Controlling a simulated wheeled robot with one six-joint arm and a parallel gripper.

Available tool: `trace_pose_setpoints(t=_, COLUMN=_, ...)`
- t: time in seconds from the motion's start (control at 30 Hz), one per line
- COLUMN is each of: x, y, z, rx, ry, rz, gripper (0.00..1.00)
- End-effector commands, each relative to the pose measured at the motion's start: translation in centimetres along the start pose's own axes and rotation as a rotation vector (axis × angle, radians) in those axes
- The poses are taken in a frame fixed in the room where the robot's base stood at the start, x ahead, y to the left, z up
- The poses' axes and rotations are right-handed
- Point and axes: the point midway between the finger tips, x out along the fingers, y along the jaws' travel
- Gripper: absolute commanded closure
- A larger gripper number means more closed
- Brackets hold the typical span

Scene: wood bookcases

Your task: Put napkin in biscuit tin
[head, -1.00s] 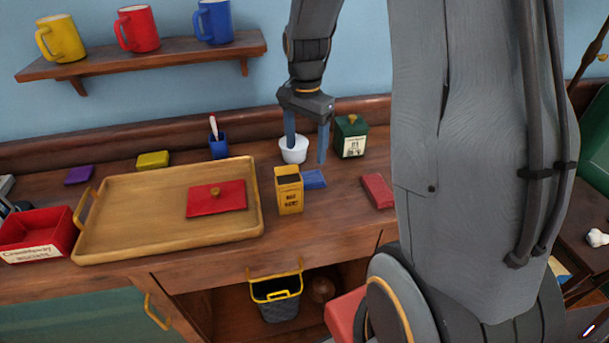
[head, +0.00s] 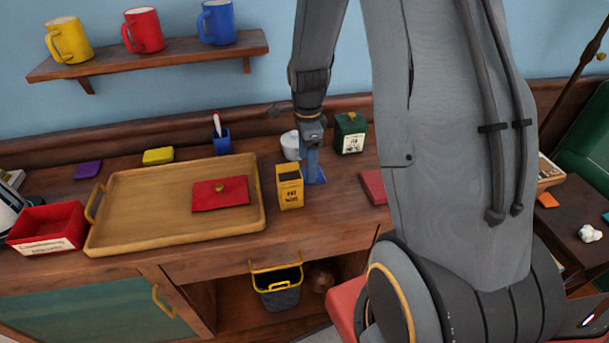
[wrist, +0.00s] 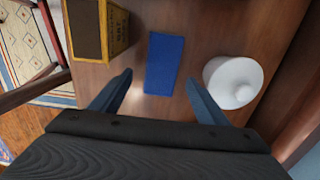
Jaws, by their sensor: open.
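A flat blue folded cloth, which looks like the napkin (head: 320,178), lies on the wooden counter and is partly hidden by my gripper in the head view. In the wrist view the blue cloth (wrist: 162,62) lies just beyond and between my spread fingers. My gripper (head: 311,166) is open and empty, pointing down close over the cloth; it also shows in the wrist view (wrist: 159,80). The open red box with a cream label, which looks like the biscuit tin (head: 47,226), stands at the counter's left. A red lid with a gold knob (head: 220,193) lies apart from it.
A yellow box (head: 289,187) stands close left of my gripper, and a white pot (head: 290,146) is just behind. A green tin (head: 350,133) and a red block (head: 373,187) are to the right. The wooden tray (head: 130,236) lies between gripper and red box.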

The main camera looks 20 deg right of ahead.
Motion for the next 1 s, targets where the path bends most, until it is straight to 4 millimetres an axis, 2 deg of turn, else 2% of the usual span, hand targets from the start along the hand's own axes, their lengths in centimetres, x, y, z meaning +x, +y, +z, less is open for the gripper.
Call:
trace_pose_setpoints(t=0.3, x=3.1, y=-0.1, z=-0.1, rx=-0.001, ry=0.000, rz=0.002, gripper=0.31)
trace_pose_setpoints(t=0.6, x=3.5, y=-0.2, z=0.0, rx=-0.001, ry=0.000, rz=0.000, gripper=0.31)
trace_pose_setpoints(t=0.67, x=3.5, y=-0.2, z=0.0, rx=-0.001, ry=0.000, rz=0.000, gripper=0.38)
trace_pose_setpoints(t=0.87, x=3.5, y=-0.1, z=0.0, rx=-0.001, ry=0.000, rz=0.000, gripper=0.72)
trace_pose_setpoints(t=1.0, x=3.5, y=-0.1, z=-0.1, rx=-0.001, ry=0.000, rz=0.000, gripper=0.79)
